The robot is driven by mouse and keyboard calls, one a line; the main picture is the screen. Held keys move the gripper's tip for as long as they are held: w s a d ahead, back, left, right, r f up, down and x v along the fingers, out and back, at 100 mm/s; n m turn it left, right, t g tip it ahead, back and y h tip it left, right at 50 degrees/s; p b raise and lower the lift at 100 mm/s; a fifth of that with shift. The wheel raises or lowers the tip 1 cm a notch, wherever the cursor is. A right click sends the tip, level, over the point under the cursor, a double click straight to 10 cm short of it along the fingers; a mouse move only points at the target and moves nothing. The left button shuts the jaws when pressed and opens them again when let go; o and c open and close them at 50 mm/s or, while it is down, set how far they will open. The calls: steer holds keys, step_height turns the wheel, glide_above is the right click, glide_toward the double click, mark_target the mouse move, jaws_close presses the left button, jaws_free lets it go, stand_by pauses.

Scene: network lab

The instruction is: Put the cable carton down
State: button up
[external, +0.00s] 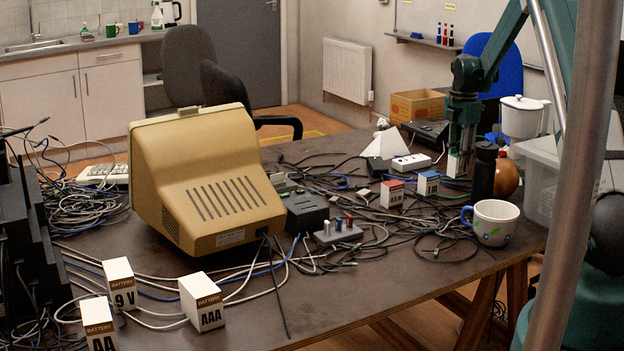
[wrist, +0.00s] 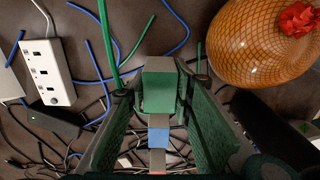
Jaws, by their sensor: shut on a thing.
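My gripper (external: 462,140) points down over the far right part of the table, shut on a small cable carton. The white lower part of the carton (external: 458,165) shows below the fingers in the external view. In the wrist view its green top (wrist: 160,88) sits between the two finger pads of my gripper (wrist: 161,100). I cannot tell whether its base touches the table (external: 400,285). A blue-topped carton (external: 428,182) and a red-topped carton (external: 392,192) stand nearby on the table, left of the held one in the external view.
A dark bottle (external: 482,172), an orange-brown round object (external: 507,178) and a mug (external: 491,222) stand close on the right. A white power strip (external: 411,162) lies to the left. Loose cables cover much of the table. A beige monitor (external: 200,180) stands farther left.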

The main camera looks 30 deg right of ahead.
steer(key=shift+f+b, duration=0.3)
steer(key=shift+f, duration=1.55)
steer(key=shift+f, duration=0.2)
steer(key=o, duration=1)
steer(key=shift+c, duration=0.2)
steer(key=shift+r, duration=0.2)
step_height(320, 180, up, 12)
steer(key=shift+p, duration=0.95)
